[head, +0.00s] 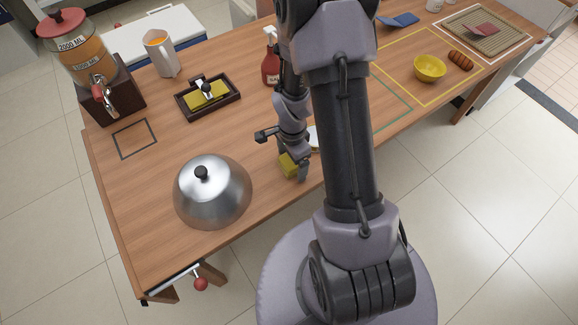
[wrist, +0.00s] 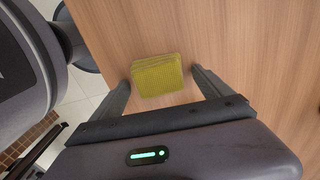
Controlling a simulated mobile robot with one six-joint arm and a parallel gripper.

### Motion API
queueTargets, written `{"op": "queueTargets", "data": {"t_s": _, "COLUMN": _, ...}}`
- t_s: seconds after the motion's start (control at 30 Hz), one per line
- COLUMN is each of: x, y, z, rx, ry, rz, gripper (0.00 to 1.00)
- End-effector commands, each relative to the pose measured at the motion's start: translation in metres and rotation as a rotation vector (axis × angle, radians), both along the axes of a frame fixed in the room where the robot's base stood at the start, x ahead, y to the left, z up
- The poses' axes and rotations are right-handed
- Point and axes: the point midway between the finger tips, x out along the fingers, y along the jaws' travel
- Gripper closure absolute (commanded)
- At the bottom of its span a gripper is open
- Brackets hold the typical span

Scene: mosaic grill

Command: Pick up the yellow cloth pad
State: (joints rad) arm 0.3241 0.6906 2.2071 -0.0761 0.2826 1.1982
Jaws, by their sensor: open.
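The yellow cloth pad (wrist: 158,76) lies on the wooden table close to its edge. In the wrist view it sits between and slightly beyond the two open fingers of my gripper (wrist: 162,88), with bare wood around it. In the head view the pad (head: 288,164) shows beside my gripper (head: 292,168), partly covered by it. My gripper is open and holds nothing. I cannot tell how far above the table the fingertips are.
A metal dome lid (head: 212,195) stands left of my gripper. A dark tray (head: 222,108) with a yellow item, a red bottle (head: 271,62) and a drink dispenser (head: 88,60) are farther back. A yellow bowl (head: 429,68) stands right. Wood between lid and tray is clear.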

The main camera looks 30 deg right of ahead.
Motion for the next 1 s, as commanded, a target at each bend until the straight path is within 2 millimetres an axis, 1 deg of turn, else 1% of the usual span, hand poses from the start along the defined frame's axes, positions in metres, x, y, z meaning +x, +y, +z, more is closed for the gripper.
{"op": "queueTargets", "data": {"t_s": 0.1, "x": 0.000, "y": 0.000, "z": 0.002, "rx": 0.000, "ry": -0.001, "rz": 0.000, "gripper": 0.11}}
{"op": "queueTargets", "data": {"t_s": 0.13, "x": 0.000, "y": 0.000, "z": 0.003, "rx": 0.000, "ry": -0.001, "rz": 0.000, "gripper": 0.15}}
{"op": "queueTargets", "data": {"t_s": 0.43, "x": 0.000, "y": 0.000, "z": 0.003, "rx": 0.000, "ry": -0.001, "rz": 0.001, "gripper": 0.74}}
{"op": "queueTargets", "data": {"t_s": 0.47, "x": 0.000, "y": 0.000, "z": 0.003, "rx": 0.000, "ry": -0.001, "rz": 0.001, "gripper": 0.76}}
{"op": "queueTargets", "data": {"t_s": 0.67, "x": 0.000, "y": 0.000, "z": 0.003, "rx": 0.000, "ry": -0.001, "rz": 0.001, "gripper": 0.76}}
{"op": "queueTargets", "data": {"t_s": 0.77, "x": 0.000, "y": 0.000, "z": 0.008, "rx": 0.000, "ry": -0.001, "rz": 0.001, "gripper": 0.76}}
{"op": "queueTargets", "data": {"t_s": 0.87, "x": 0.001, "y": 0.000, "z": 0.020, "rx": 0.000, "ry": -0.002, "rz": 0.001, "gripper": 0.76}}
{"op": "queueTargets", "data": {"t_s": 1.0, "x": 0.001, "y": 0.000, "z": 0.043, "rx": 0.000, "ry": -0.003, "rz": 0.001, "gripper": 0.76}}
